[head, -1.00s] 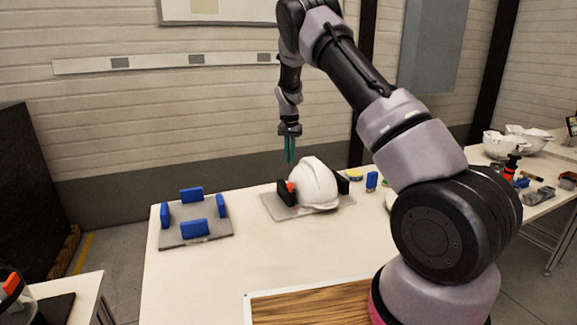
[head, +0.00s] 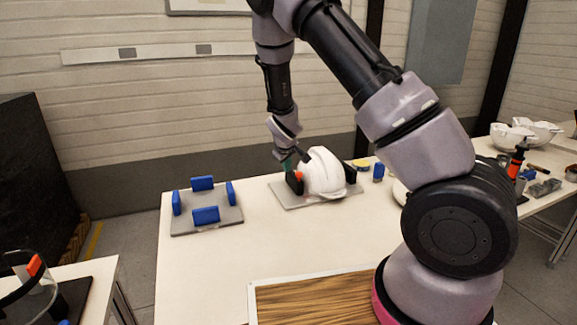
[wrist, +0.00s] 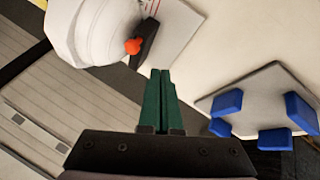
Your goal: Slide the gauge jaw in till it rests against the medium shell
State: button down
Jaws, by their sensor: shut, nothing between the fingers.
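The medium shell (head: 322,174) is a white helmet shell sitting on a grey gauge plate (head: 296,200). The black gauge jaw (head: 294,183), with an orange knob (head: 299,176), stands at its left side. A second black block (head: 350,172) stands at its right. I cannot tell whether the jaw touches the shell. My gripper (head: 288,164) is at the jaw's left rear, partly hidden by my wrist. In the wrist view, its green fingers (wrist: 160,73) are shut and empty, pointing near the jaw (wrist: 146,42), with the shell (wrist: 98,30) beyond. Contact with the jaw is unclear.
A grey plate (head: 222,221) with several blue blocks lies to the left on the white table (head: 225,275). A small blue block (head: 379,171) and a yellow round item (head: 361,163) lie right of the gauge. A wood-topped board (head: 310,300) lies in front.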

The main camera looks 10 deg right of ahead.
aim_at(297, 175)
jog(key=w+d+f, duration=0.4)
jog(key=w+f, duration=0.2)
jog(key=shift+w, duration=0.15)
jog(key=shift+w+d, duration=0.2)
jog(key=shift+d, duration=0.3)
